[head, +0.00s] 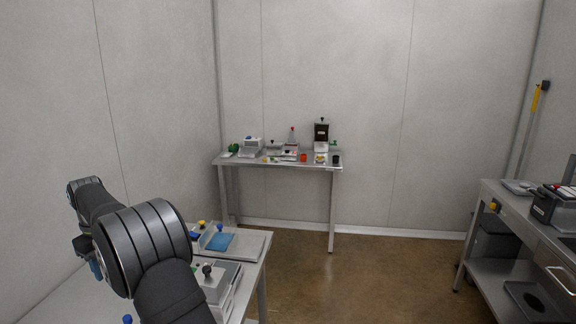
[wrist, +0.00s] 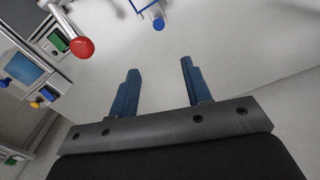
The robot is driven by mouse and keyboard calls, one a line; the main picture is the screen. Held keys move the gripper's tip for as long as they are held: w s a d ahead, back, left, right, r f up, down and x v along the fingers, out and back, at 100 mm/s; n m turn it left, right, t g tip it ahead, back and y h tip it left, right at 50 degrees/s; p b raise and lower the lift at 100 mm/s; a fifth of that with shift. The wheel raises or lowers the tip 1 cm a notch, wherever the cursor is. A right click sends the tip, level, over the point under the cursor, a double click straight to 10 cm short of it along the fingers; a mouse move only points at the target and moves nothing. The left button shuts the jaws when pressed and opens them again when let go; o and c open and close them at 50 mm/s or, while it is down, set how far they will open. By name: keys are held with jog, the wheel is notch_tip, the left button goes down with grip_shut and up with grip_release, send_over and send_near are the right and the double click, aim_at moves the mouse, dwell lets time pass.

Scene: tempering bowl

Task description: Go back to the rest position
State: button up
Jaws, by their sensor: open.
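My gripper (wrist: 158,80) shows in the wrist view with its two blue fingers spread apart. Nothing is between them, and a pale bare surface lies beyond. In the head view my dark arm is raised at the lower left, over the near bench (head: 70,300).
In the wrist view, a red ball-shaped knob (wrist: 82,47) and a device with a blue panel (wrist: 24,68) are at left; a blue knob (wrist: 158,24) is at top. The head view shows a back table (head: 285,164) with several items, a right-hand bench (head: 520,208) and clear floor (head: 370,275).

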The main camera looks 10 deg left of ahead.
notch_tip(320, 180, down, 18)
jog(key=shift+d+f, duration=0.1)
jog(key=shift+d, duration=0.05)
jog(key=d, duration=0.4)
jog(key=shift+d+r, duration=0.3)
jog(key=shift+d, duration=0.45)
jog(key=o, duration=1.2)
jog(key=s+d+r+n+t+y, duration=0.1)
jog(key=s+d+r, duration=0.25)
jog(key=r, duration=0.45)
jog(key=s+d+r+n+t, duration=0.15)
jog(key=s+r, duration=0.25)
jog(key=r, duration=0.5)
jog(key=s+d+r+n+t+y, duration=0.1)
jog(key=s+d+r, duration=0.3)
jog(key=r, duration=0.4)
jog(key=x, duration=0.9)
jog(key=shift+w+a, duration=0.2)
jog(key=shift+w, duration=0.15)
